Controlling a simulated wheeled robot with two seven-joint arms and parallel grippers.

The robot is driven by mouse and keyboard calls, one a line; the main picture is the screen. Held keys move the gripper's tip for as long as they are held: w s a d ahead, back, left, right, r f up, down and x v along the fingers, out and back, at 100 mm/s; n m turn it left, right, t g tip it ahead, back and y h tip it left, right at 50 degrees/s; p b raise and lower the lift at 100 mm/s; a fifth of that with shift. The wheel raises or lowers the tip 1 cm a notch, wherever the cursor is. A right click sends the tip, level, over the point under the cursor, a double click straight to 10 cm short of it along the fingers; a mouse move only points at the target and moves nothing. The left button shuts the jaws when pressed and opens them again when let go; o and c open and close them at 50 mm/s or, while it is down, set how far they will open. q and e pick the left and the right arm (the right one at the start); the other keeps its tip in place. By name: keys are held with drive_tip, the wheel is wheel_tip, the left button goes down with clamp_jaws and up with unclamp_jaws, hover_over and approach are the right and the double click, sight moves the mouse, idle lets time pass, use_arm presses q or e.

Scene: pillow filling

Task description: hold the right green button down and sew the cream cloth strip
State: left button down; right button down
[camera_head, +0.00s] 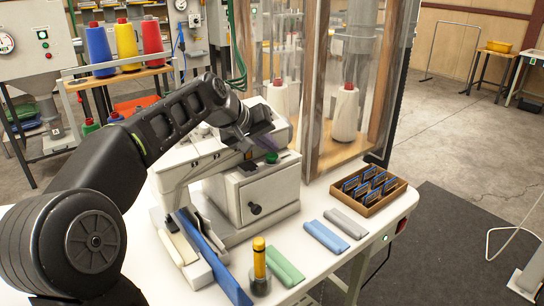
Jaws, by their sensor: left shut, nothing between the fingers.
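A white sewing machine (190,170) stands on the white table (330,262). A green button (271,158) shows on top of its boxy right part; I see no second green button clearly. My left gripper (257,143) is shut and empty, just above and left of that button. I cannot tell whether it touches the button. A cream cloth strip (178,247) lies at the machine's front left, and a long blue bar (213,258) beside it hides part of it. My right gripper is not in view.
Folded green (284,266), blue (326,236) and grey (346,223) strips lie at the table's front. A wooden tray (372,207) of dark blue items sits at the right. A yellow-topped post (259,258) stands at the front. A clear cabinet (340,80) stands behind.

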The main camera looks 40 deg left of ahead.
sight(269, 156)
use_arm(q)
drive_tip(key=shift+f+b, duration=0.5)
drive_tip(key=shift+f, duration=0.05)
idle(0.6)
drive_tip(key=shift+r, duration=0.1)
idle(2.9)
drive_tip(key=shift+r+p, duration=0.85)
drive_tip(key=shift+r, duration=0.05)
drive_tip(key=shift+r+p, duration=2.1)
drive_tip(key=shift+r, duration=0.45)
